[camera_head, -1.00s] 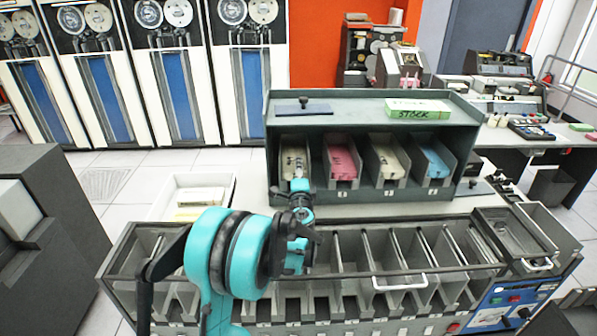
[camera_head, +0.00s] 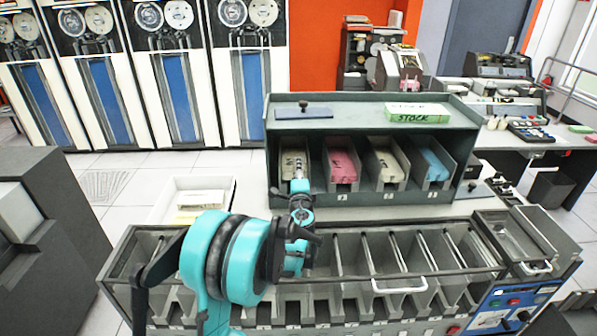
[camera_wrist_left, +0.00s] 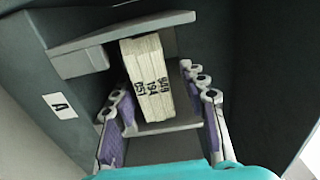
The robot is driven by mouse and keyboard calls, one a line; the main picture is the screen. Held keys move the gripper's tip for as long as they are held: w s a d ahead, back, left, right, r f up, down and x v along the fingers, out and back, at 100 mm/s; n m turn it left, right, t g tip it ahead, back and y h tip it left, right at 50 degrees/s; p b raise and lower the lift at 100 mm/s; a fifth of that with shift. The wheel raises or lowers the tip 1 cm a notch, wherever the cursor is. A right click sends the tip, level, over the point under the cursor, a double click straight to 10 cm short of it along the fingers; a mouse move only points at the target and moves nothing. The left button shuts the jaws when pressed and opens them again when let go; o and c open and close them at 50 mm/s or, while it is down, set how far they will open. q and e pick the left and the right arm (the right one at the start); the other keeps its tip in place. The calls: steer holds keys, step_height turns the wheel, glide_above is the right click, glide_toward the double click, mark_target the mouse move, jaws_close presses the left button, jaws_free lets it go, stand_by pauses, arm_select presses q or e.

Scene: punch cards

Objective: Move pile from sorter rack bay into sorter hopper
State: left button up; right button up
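The sorter rack (camera_head: 262,140) stands on the counter with a row of open bays. Its leftmost bay holds a cream card pile (camera_head: 290,158), partly covered by my left gripper (camera_head: 298,168). In the left wrist view the pile (camera_wrist_left: 148,72) has black numbers on its end. My left gripper (camera_wrist_left: 158,90) is open there, one finger on each side of the near end of the pile, with gaps showing between fingers and cards. The sorter (camera_head: 440,270) is in front of the rack, with a covered compartment (camera_head: 508,232) at its right end. I cannot tell whether this is the hopper. My right gripper is not in view.
Other bays hold pink (camera_head: 341,162), cream (camera_head: 386,160) and blue (camera_head: 431,160) piles. A green STOCK box (camera_head: 418,116) and a dark knobbed plate (camera_head: 303,112) lie on the rack. A white tray (camera_head: 168,192) with cards stands left of it. Bay walls are close beside the fingers.

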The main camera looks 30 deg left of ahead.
arm_select(q)
steer(key=v, duration=0.7)
stand_by(0.6)
steer(key=shift+g+h+p, duration=0.4)
steer(key=shift+h+p, duration=0.1)
steer(key=shift+p, duration=0.2)
steer(key=shift+r, duration=0.1)
stand_by(0.3)
steer(key=shift+r, duration=0.4)
steer(key=shift+c, duration=0.2)
